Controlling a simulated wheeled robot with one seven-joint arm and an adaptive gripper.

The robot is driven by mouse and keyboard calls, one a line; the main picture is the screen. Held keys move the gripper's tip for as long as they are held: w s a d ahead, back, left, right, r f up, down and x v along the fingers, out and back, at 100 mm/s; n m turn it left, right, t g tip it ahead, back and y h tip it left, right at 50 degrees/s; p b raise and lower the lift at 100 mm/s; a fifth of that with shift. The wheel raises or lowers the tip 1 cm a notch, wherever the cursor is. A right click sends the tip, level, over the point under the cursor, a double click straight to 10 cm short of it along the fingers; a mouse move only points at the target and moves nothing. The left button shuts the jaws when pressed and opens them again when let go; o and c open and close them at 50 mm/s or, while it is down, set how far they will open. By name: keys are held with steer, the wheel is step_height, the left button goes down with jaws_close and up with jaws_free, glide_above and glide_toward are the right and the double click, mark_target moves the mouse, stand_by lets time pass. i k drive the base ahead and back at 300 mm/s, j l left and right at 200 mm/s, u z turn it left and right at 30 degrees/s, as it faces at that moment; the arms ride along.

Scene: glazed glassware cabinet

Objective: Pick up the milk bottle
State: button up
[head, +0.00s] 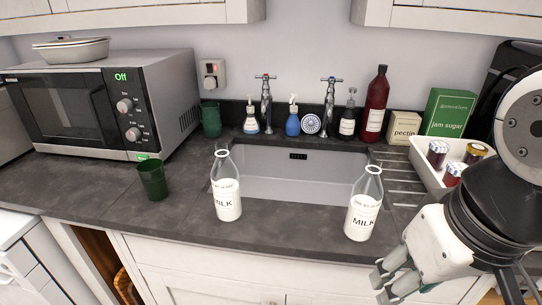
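The left milk bottle (227,195) is at the sink's front left. The right milk bottle (363,212) is at the sink's front right. My gripper (384,283) is at the lower right, in front of the worktop's edge and below and to the right of the right bottle. It appears apart from both bottles. Its fingers point left and are seen from behind, so their opening is unclear.
The sink (290,175) lies behind and between the bottles. A dark green cup (152,180) stands left, near the microwave (110,105). A white tray (425,168) with jars is behind my arm. Taps and soap bottles line the back.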

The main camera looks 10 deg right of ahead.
mark_target(368, 192)
steer(key=k+l, duration=0.15)
steer(key=l, duration=0.25)
steer(key=k+l, duration=0.2)
steer(key=l, duration=0.25)
steer(key=k+l+u, duration=0.1)
steer(key=l, duration=0.3)
steer(key=k+l, duration=0.2)
steer(key=l, duration=0.2)
steer(key=k+l, duration=0.2)
steer(key=l, duration=0.2)
steer(key=u, duration=0.05)
